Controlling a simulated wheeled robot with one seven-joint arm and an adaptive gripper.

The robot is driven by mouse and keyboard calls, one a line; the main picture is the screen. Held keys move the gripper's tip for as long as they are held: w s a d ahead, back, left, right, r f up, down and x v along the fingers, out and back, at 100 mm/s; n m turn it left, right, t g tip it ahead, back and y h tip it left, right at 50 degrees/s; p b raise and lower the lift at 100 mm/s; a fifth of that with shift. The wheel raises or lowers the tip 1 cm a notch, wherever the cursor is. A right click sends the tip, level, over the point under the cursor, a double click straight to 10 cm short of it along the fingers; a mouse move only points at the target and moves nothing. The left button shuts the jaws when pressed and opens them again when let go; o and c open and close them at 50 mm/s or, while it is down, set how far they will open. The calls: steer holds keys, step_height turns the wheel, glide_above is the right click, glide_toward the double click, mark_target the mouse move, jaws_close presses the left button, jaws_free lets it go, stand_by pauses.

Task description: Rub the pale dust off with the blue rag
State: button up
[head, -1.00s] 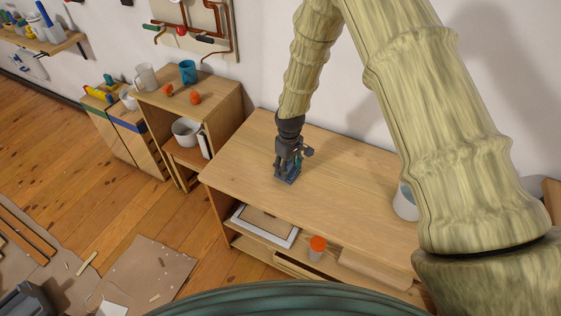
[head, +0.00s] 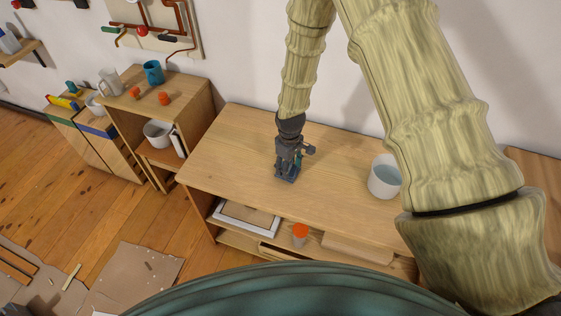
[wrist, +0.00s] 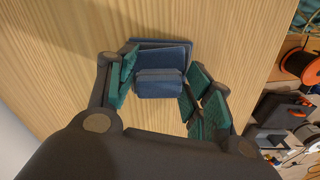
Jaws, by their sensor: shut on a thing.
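My gripper (head: 288,172) is down at the wooden tabletop (head: 235,150), left of its middle, in the head view. In the wrist view the blue rag (wrist: 160,83) is a folded pad between the two green-padded fingers of my gripper (wrist: 157,92). The gripper is shut on the rag, and the rag lies on or just above the wood. In the head view a little dark blue shows under the fingertips. I can make out no pale dust on the bare wood in either view; the gripper and rag hide the patch beneath them.
A white pot (head: 384,177) stands on the tabletop to the right, beside my arm. On the shelf below are a framed tray (head: 247,218) and an orange-lidded jar (head: 300,235). A smaller cabinet (head: 190,95) with mugs stands to the left. The tabletop around the gripper is clear.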

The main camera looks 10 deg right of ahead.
steer(key=shift+s+d, duration=0.2)
steer(key=shift+d, duration=0.1)
steer(key=shift+r+p, duration=1.7)
steer(key=shift+r, duration=0.85)
steer(key=shift+a+r, duration=0.1)
